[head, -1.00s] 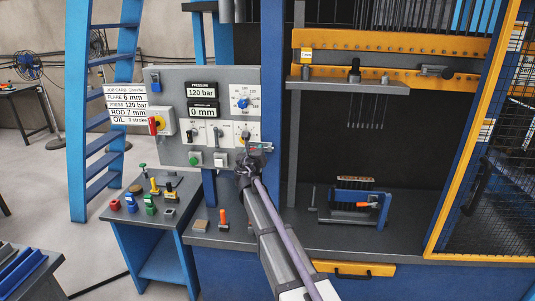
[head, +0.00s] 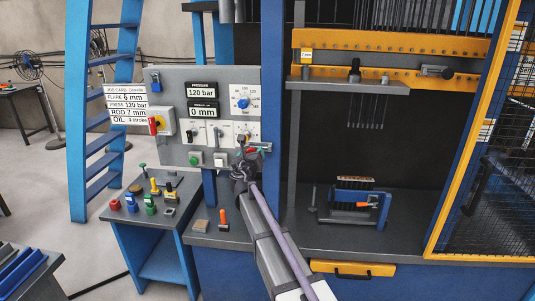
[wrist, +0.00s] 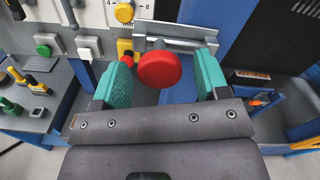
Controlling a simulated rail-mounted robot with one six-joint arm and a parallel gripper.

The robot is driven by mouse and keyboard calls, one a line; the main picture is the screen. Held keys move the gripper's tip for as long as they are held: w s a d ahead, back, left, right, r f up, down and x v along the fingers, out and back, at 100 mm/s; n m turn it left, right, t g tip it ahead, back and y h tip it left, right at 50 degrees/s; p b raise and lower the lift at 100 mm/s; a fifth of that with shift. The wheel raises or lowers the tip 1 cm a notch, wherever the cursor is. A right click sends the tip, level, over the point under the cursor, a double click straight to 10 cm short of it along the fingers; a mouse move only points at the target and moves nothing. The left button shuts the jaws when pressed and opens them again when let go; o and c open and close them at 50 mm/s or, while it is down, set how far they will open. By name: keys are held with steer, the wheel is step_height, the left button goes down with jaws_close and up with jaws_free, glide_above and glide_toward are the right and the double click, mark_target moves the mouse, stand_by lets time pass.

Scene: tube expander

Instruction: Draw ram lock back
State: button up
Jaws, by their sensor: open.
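A round red knob (wrist: 160,70) on a short stem stands out from a metal bracket (wrist: 178,36) at the lower right of the control panel; I take it for the ram lock, though no label is readable. My gripper (wrist: 165,60) is open, with one green finger pad on each side of the knob. Gaps show between the knob and both pads, so it is not gripped. In the head view my gripper (head: 246,158) is at the panel's lower right corner and hides most of the knob.
The control panel (head: 172,93) carries dials, switches and buttons. A yellow part with a red top (wrist: 125,50) lies close to the left finger. A small table (head: 135,213) with coloured tools stands at left. A blue frame (head: 352,196) rests on the bench to the right.

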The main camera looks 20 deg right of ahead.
steer(key=v, duration=0.4)
steer(key=shift+s, duration=0.15)
